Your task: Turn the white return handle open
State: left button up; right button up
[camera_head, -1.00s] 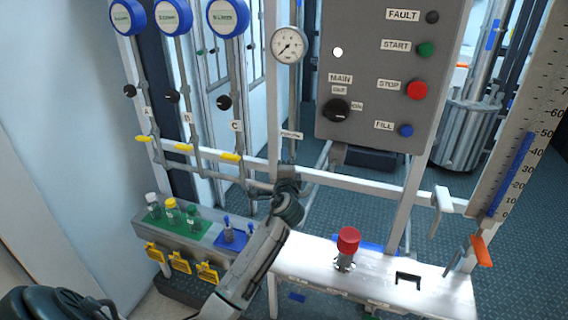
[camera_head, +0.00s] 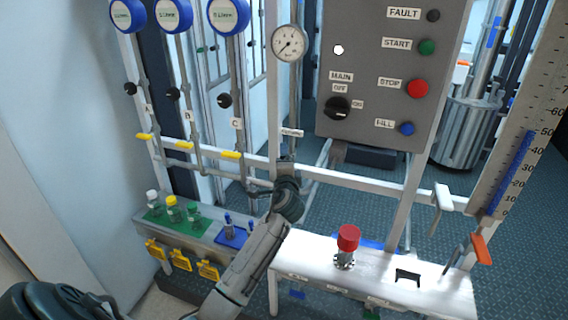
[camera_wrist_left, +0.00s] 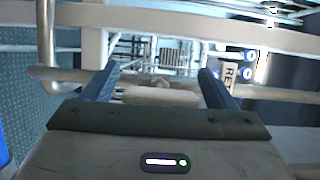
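A short off-white handle (camera_wrist_left: 162,97) lies crosswise between my left gripper's fingers in the left wrist view. My left gripper (camera_wrist_left: 158,76) is open, with one blue finger on each side of the handle and gaps visible at both ends. In the head view my left gripper (camera_head: 287,163) is at the pipe below the round gauge, beside a small label (camera_head: 291,133). The handle is hidden there behind my wrist. My right gripper is not in view.
White frame rails (camera_head: 345,177) cross beside my left arm. A grey control box (camera_head: 383,100) is above right. A white shelf (camera_head: 430,287) carries a red knob (camera_head: 348,238). Another white lever (camera_head: 442,200) and an orange handle (camera_head: 481,248) are further right. Yellow handles (camera_head: 230,154) are left.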

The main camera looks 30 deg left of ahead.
pick_arm(q)
jog(key=shift+d, duration=0.1)
jog(key=shift+s+d+f, duration=0.1)
jog(key=shift+s+d, duration=0.1)
jog(key=shift+s, duration=0.1)
jog(key=b+v, duration=0.2)
jog(key=v, duration=0.8)
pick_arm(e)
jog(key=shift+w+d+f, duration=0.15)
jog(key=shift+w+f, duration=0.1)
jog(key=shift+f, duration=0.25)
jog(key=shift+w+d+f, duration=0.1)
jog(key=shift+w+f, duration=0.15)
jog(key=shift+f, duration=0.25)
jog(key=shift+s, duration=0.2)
